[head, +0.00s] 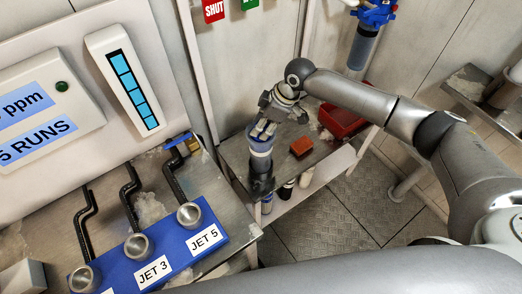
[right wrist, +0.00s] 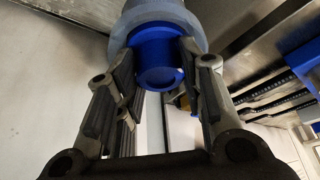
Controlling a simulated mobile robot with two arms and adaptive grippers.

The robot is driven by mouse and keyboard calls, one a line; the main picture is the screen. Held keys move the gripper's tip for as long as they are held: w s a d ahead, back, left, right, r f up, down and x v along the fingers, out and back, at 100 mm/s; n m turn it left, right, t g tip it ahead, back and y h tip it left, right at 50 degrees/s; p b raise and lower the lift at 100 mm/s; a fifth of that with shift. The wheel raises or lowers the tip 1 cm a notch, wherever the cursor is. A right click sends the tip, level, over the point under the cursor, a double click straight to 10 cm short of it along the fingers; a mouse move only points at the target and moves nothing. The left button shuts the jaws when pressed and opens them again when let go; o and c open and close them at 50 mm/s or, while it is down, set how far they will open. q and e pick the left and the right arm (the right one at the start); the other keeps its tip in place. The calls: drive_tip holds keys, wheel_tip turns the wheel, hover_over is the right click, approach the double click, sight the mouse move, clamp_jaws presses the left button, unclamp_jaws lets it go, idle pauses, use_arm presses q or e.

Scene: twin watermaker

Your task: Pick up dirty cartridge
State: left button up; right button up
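My right gripper (head: 266,127) points down at the top of an upright cylinder with a blue upper rim (head: 260,146), a pale band and a dark base. In the right wrist view the fingers (right wrist: 163,75) stand apart, one on each side of a round blue piece (right wrist: 158,60) that has a wider grey ring (right wrist: 150,12) behind it. I cannot tell whether the fingers touch the blue piece. I cannot make out for sure which part is the dirty cartridge, as the gripper hides the cylinder's top. My left gripper is not in view.
The cylinder stands on a metal bench (head: 322,152) with an orange-red block (head: 301,147) and a red bin (head: 342,120). A blue-topped filter housing (head: 364,45) hangs behind. A blue jet panel (head: 150,250) is at the lower left. Floor (head: 330,215) is clear.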

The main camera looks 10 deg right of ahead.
drive_tip(key=shift+r, duration=0.2)
drive_tip(key=shift+w+r, duration=0.1)
drive_tip(key=shift+r, duration=0.15)
wheel_tip(320, 180, up, 27)
drive_tip(key=b, duration=0.3)
drive_tip(key=shift+r+b, duration=0.15)
drive_tip(key=shift+b, duration=0.25)
